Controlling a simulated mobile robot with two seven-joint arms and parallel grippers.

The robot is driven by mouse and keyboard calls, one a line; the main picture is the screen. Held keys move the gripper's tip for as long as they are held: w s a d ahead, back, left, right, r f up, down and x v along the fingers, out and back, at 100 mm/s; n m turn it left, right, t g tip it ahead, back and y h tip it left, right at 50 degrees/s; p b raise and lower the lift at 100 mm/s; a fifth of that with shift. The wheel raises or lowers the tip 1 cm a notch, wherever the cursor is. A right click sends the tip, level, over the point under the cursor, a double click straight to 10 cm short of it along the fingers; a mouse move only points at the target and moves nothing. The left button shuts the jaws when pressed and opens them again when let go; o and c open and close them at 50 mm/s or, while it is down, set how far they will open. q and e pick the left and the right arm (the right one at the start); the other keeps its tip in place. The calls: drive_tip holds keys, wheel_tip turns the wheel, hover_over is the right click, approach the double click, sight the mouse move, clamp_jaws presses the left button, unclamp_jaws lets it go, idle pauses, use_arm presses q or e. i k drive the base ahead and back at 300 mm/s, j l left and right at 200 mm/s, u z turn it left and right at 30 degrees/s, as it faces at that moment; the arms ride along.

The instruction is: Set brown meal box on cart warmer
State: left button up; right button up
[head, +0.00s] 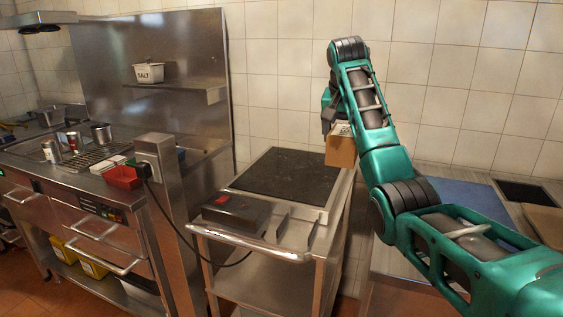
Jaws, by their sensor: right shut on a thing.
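The brown meal box (340,152) is held in the air by my right gripper (329,122), beyond the right edge of the cart warmer. My right gripper is shut on the box and is partly hidden behind my own forearm. The box has a lighter top with a dark marking. The cart warmer (285,174) is a black flat plate on top of a steel cart (262,238), and its surface is bare. My left gripper is not in view.
A dark box with a red part (236,214) sits at the cart's front, with a cable to a socket post (157,160). A counter with a blue mat (465,197) stands at right.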

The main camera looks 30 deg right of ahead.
sight(286, 179)
drive_tip(key=i, duration=0.95)
drive_tip(key=l, duration=0.55)
